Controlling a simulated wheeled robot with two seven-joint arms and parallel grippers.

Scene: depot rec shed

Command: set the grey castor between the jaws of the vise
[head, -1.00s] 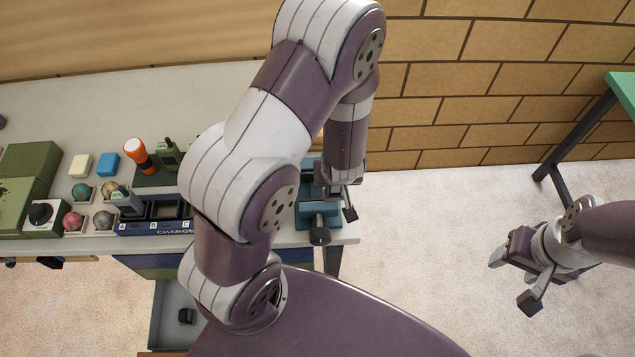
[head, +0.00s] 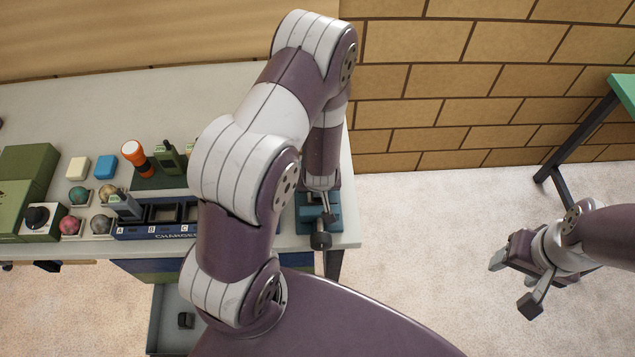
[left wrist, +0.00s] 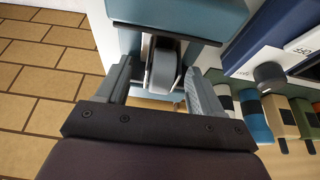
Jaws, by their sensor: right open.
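The grey castor (left wrist: 165,70) shows in the left wrist view as a pale wheel with dark parts beside it. My right gripper (head: 513,284) is open and empty, out over the floor.
A charger dock (head: 150,232), an orange torch (head: 134,152), coloured balls and green boxes (head: 28,160) stand left of the vise on the bench (head: 85,100). A brick wall (head: 440,90) rises behind. A green table (head: 624,88) is far right.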

